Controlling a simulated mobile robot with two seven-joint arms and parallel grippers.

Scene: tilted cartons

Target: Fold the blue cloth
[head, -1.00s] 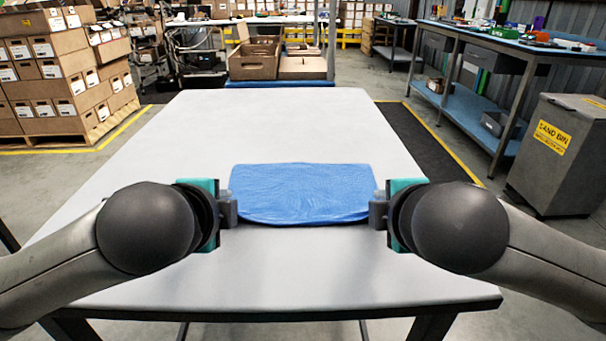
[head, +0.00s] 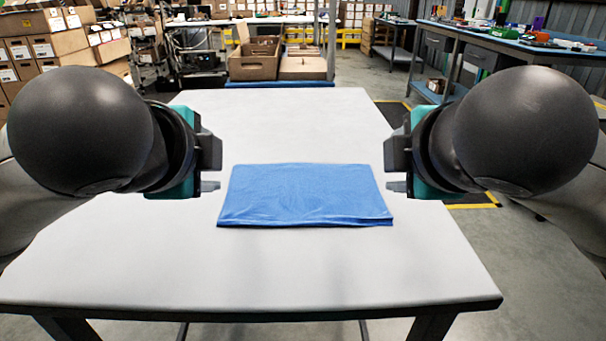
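The blue cloth (head: 303,194) lies flat on the table as a neat wide rectangle. Its near right corner shows stacked layer edges, so it appears folded over. My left gripper (head: 209,168) is just off the cloth's left side, raised, with its two fingers apart and nothing between them. My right gripper (head: 398,170) is just off the cloth's right side, likewise raised, open and empty. Neither gripper seems to touch the cloth.
The pale grey table (head: 270,125) is otherwise bare around the cloth. Behind it stand open cardboard cartons (head: 255,60). A blue-topped workbench (head: 520,40) with small items is at the back right, and stacked boxes (head: 50,45) are at the back left.

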